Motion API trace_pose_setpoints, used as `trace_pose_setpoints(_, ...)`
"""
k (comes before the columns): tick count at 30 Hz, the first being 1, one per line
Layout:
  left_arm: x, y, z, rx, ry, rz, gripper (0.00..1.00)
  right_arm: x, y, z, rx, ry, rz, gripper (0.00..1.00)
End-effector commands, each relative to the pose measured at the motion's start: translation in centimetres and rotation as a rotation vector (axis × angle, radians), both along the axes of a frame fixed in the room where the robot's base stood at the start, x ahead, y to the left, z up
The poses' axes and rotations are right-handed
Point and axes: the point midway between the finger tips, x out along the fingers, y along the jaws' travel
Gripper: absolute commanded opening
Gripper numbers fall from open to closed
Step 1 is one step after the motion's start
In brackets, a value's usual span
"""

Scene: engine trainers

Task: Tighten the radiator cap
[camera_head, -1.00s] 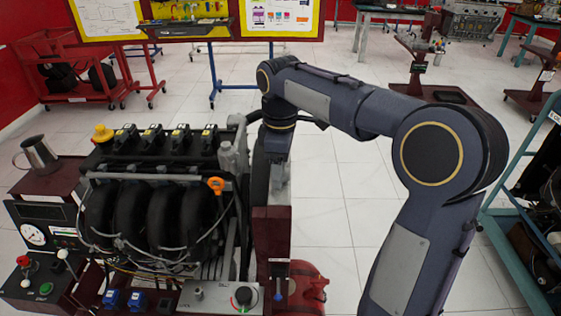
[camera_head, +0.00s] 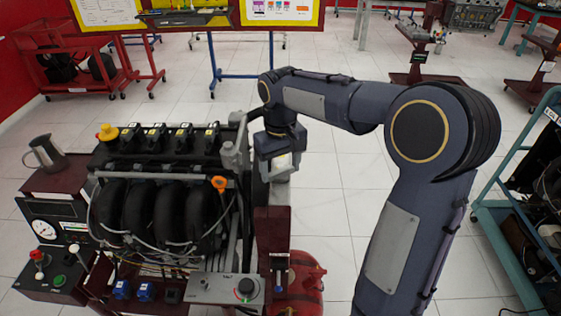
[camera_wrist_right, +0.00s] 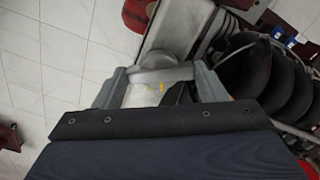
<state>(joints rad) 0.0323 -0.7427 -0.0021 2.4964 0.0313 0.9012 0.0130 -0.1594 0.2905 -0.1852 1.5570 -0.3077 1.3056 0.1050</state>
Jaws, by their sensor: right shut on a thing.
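The engine trainer (camera_head: 165,205) stands at the left of the head view. My right gripper (camera_head: 276,180) is over the top of the dark red upright part (camera_head: 272,228) at the engine's right side. In the wrist view, the two grey fingers of my right gripper (camera_wrist_right: 158,84) are closed on a pale silvery round piece, which looks like the radiator cap (camera_wrist_right: 150,75). The cap is hidden behind the gripper in the head view. Whether it is fully seated cannot be told. My left gripper is in neither view.
A yellow cap (camera_head: 108,132) and an orange dipstick handle (camera_head: 220,184) stick up from the engine. A metal jug (camera_head: 46,154) stands on the left shelf. A red round tank (camera_head: 304,280) lies below the upright. A teal rack (camera_head: 520,200) stands at the right, with open floor between.

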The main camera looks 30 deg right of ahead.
Motion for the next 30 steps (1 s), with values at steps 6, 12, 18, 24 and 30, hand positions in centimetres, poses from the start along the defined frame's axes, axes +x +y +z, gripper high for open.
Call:
trace_pose_setpoints(6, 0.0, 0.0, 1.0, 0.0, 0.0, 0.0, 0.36, 0.1, 0.0, 0.2, -0.001, -0.003, -0.196, 0.43)
trace_pose_setpoints(12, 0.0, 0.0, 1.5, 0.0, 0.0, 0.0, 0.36, 0.1, 0.0, 0.2, -0.001, -0.002, -0.345, 0.43)
trace_pose_setpoints(18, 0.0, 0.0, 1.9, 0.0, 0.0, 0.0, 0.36, 0.1, 0.0, 0.1, -0.002, -0.003, -0.45, 0.43)
trace_pose_setpoints(24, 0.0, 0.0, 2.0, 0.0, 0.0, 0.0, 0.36, 0.1, -0.1, 0.1, -0.002, -0.003, -0.507, 0.43)
trace_pose_setpoints(30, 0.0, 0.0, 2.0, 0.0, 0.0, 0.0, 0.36, 0.1, -0.1, 0.1, -0.002, -0.003, -0.525, 0.43)
